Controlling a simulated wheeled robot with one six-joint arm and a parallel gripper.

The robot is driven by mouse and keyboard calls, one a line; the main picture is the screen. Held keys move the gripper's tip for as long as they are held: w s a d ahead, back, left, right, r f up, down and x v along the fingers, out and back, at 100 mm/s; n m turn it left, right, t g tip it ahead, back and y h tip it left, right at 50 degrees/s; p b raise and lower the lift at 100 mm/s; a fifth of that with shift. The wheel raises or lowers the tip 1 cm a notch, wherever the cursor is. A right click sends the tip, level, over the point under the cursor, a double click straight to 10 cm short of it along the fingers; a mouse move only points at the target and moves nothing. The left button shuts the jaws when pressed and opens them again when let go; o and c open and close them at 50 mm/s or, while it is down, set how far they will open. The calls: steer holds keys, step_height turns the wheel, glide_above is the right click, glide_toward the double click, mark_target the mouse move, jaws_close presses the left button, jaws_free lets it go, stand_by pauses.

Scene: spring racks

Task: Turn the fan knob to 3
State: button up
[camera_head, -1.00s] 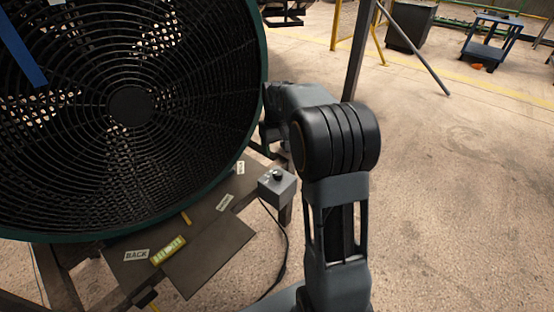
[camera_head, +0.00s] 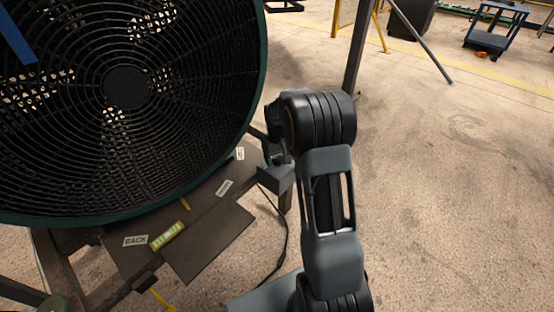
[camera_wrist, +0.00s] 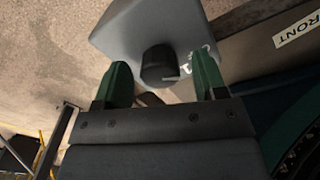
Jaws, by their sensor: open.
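The fan knob (camera_wrist: 159,66) is a small black cylinder on a grey control box (camera_wrist: 130,28) in the wrist view. White markings beside it are partly hidden, so I cannot read its setting. My gripper (camera_wrist: 162,80) has two green fingers, open, one on each side of the knob, with gaps showing. I cannot tell how near they are in depth. In the head view the box (camera_head: 274,180) stands at the corner of the fan's base, and my wrist hides most of its top. The large round fan (camera_head: 190,110) has a black grille and a dark green rim.
A black cable (camera_head: 286,240) hangs below the box. A dark post (camera_head: 357,60) stands behind my arm. The floor to the right is clear.

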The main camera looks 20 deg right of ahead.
steer(key=shift+f, duration=0.25)
steer(key=shift+c, duration=0.2)
steer(key=c, duration=0.9)
